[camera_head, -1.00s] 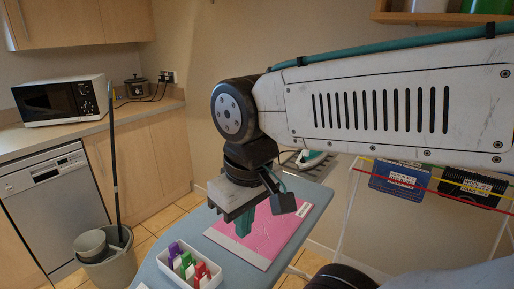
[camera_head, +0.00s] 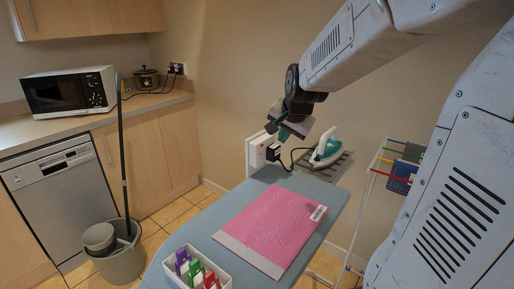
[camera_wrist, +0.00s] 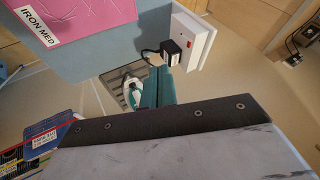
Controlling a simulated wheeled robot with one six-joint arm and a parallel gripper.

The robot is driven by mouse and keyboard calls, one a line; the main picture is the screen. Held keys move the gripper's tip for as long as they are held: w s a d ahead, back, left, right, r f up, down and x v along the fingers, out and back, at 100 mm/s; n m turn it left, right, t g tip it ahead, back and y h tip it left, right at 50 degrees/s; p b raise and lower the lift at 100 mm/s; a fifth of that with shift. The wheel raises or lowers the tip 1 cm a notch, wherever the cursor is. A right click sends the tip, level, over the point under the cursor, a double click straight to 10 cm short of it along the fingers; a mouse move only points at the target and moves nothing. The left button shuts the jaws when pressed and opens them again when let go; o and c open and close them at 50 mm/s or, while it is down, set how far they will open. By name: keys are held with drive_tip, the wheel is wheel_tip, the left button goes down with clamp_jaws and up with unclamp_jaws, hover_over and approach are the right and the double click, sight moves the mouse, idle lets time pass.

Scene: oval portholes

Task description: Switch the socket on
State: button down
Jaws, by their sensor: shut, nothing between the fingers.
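The socket (camera_head: 256,157) is a white box at the far end of the ironing board, with a black plug (camera_head: 273,153) in it. In the wrist view the socket (camera_wrist: 203,41) shows a small red mark on its face, close to the plug (camera_wrist: 171,52). My gripper (camera_head: 283,133) is shut and empty, just above and beside the socket. In the wrist view its teal fingertips (camera_wrist: 158,72) are near the plug. I cannot tell whether they touch it. The switch's position is too small to tell.
A teal and white iron (camera_head: 326,149) stands on a rack beside the socket, with its black cord running to the plug. The ironing board (camera_head: 205,222) holds a pink cloth (camera_head: 270,225) and a white box of coloured items (camera_head: 226,283). A drying rack (camera_head: 372,180) stands at right.

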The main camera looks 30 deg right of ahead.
sight(262, 148)
drive_tip(key=w+d+f, duration=0.1)
drive_tip(key=w+f, duration=0.7)
drive_tip(key=w, duration=0.1)
drive_tip(key=shift+w+f, duration=0.25)
drive_tip(key=shift+f, duration=0.15)
drive_tip(key=shift+w+f, duration=0.25)
drive_tip(key=shift+f, duration=0.2)
drive_tip(key=shift+r, duration=0.1)
